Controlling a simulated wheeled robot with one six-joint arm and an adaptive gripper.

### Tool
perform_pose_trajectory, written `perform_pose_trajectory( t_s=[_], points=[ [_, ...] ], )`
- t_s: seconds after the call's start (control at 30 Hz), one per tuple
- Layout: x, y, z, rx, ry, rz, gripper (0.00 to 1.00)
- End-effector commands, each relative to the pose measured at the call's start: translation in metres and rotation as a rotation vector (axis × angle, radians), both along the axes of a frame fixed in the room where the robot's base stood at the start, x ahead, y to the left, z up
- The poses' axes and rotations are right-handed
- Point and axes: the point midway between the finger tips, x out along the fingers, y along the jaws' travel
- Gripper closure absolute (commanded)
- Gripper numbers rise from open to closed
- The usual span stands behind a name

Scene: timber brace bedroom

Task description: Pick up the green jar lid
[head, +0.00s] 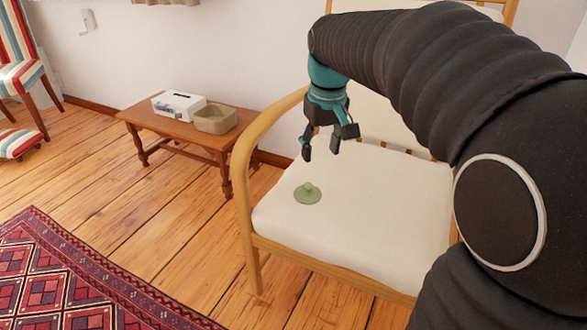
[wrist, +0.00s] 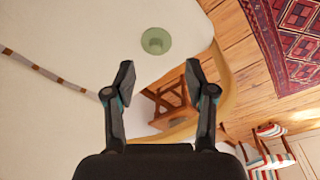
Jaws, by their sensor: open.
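My gripper (head: 321,153) is open and empty, above the seat and apart from the lid. Its two fingers also show in the wrist view (wrist: 158,80). Nothing covers the lid.
The chair's curved wooden armrest (head: 243,150) rises left of the lid. A low wooden table (head: 165,130) behind it holds a white box (head: 178,104) and a beige basket (head: 215,118). A red patterned rug (head: 60,275) lies at the lower left. The cushion around the lid is clear.

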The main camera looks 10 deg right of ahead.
Motion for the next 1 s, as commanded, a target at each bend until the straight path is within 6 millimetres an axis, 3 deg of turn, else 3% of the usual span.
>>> perform_pose_trajectory(
  t_s=[0.1,0.33,0.57,1.0],
  points=[
    [0.038,-0.002,-0.018,-0.003,0.058,0.032,0.45],
    [0.082,-0.003,-0.041,-0.007,0.127,0.078,0.45],
    [0.093,-0.003,-0.058,-0.006,0.149,0.091,0.45],
    [0.092,-0.003,-0.127,-0.006,0.147,0.090,0.45]
  ],
)
